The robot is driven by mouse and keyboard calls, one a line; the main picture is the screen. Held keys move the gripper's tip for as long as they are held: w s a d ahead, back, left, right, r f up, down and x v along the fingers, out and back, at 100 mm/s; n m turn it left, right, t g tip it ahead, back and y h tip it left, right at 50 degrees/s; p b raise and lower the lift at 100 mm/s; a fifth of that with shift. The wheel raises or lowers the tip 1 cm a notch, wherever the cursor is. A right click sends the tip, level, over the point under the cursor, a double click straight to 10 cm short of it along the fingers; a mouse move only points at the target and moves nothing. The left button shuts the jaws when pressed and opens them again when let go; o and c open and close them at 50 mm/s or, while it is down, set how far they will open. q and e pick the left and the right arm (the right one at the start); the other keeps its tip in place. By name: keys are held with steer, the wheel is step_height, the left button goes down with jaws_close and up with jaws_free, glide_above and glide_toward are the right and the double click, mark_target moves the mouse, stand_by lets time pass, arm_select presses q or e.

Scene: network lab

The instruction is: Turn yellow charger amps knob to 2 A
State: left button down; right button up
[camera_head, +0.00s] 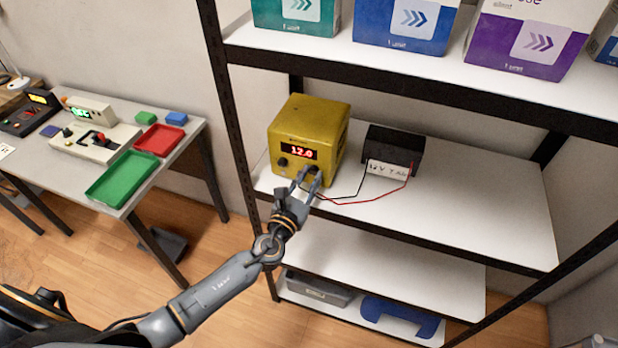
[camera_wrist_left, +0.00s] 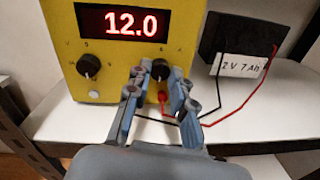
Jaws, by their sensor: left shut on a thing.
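The yellow charger (camera_head: 312,118) stands on the middle shelf, and its front also shows in the left wrist view (camera_wrist_left: 70,25). Its red display (camera_wrist_left: 123,23) reads 12.0. A black left knob (camera_wrist_left: 88,66) with a white pointer line sits below the display, with a small white button under it. A black right knob (camera_wrist_left: 160,69) sits between the fingertips of my left gripper (camera_head: 307,173), which is shut on it, one finger each side. The fingers partly hide this knob and the dial marks around it. My right gripper is not in view.
A black battery (camera_head: 396,147) with a white label stands to the right of the charger. Black and red leads (camera_head: 372,196) run across the shelf between them. The upper shelf (camera_head: 400,75) holds boxes above. The shelf right of the battery is clear.

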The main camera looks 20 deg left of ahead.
arm_select(q)
steer(key=shift+f, duration=0.1)
steer(key=c, duration=1.1)
jaws_free()
steer(key=shift+c, duration=0.2)
steer(key=s+a, duration=0.1)
steer(key=s, duration=1.1)
steer(key=shift+a, duration=0.1)
